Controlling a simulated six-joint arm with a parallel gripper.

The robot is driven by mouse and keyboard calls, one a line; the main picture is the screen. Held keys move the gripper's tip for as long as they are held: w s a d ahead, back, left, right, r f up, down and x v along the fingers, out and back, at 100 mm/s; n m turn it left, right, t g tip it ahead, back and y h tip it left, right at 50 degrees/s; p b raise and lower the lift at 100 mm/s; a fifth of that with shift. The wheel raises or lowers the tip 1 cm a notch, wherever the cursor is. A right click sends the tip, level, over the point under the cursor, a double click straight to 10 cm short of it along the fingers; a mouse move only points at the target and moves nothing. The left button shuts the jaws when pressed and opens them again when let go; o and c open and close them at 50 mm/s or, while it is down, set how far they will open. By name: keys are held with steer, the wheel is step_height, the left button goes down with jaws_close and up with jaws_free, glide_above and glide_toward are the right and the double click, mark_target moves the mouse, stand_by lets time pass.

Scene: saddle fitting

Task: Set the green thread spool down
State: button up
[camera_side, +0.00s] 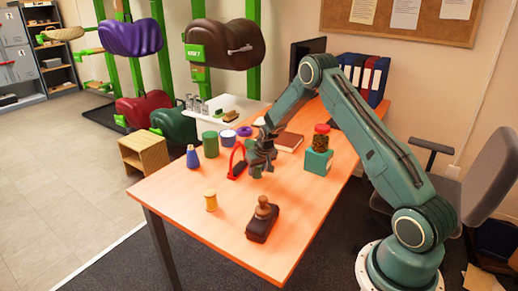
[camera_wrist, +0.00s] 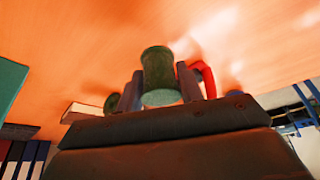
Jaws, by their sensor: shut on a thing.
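The green thread spool (camera_side: 256,171) is at the lower end of my gripper (camera_side: 259,163), over the middle of the table. In the wrist view the spool (camera_wrist: 158,72) sits between the two fingers of my gripper (camera_wrist: 163,86), which are shut on it. One finger is on each side of it, and its near end faces the camera. Its lower end is close to the table top, but I cannot tell whether it touches.
The orange-topped table (camera_side: 180,188) is clear at the front left. Near the spool stand a red-framed thing (camera_side: 237,162), a green can (camera_side: 210,145) and a blue bottle (camera_side: 192,157).

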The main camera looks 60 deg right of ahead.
mark_target(257, 176)
steer(key=shift+f, duration=1.85)
steer(key=shift+f, duration=0.1)
steer(key=o, duration=1)
steer(key=v, duration=1.2)
steer(key=shift+a+r, duration=0.1)
steer(key=shift+r, duration=0.1)
